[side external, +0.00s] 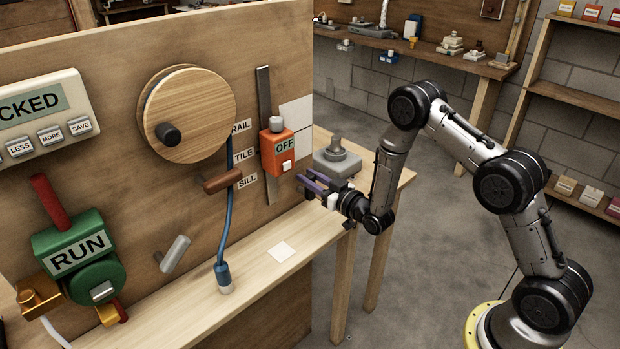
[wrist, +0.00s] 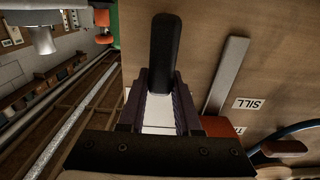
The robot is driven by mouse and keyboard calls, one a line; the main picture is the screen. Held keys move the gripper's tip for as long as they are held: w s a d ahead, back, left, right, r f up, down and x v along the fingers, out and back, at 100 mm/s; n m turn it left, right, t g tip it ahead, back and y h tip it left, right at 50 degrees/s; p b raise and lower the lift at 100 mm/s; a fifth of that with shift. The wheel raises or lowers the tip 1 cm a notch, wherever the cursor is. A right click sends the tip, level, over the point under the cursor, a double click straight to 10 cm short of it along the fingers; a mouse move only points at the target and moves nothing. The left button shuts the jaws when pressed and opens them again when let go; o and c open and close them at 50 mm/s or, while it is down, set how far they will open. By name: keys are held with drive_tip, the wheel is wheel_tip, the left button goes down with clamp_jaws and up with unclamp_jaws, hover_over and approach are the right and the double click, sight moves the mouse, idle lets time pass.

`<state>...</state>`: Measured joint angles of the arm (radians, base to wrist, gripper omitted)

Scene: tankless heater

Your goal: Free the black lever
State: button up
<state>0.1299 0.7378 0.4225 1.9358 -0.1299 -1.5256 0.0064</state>
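The black lever (wrist: 165,45) shows in the wrist view as a dark, rounded bar in front of the wooden panel. Its near end lies between my gripper's (wrist: 162,82) two purple-padded fingertips, which stand apart on either side of it. I cannot tell whether they touch it. In the side view my gripper (side external: 311,184) is at the panel's right edge, below and right of the orange OFF box (side external: 277,149). I cannot make out the black lever there.
The wooden panel (side external: 110,90) carries a wooden wheel (side external: 190,110), a brown handle (side external: 222,181) with a blue hose, and a green RUN unit (side external: 85,262). Bench space below is mostly clear.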

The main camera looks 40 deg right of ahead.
clamp_jaws()
idle(1.0)
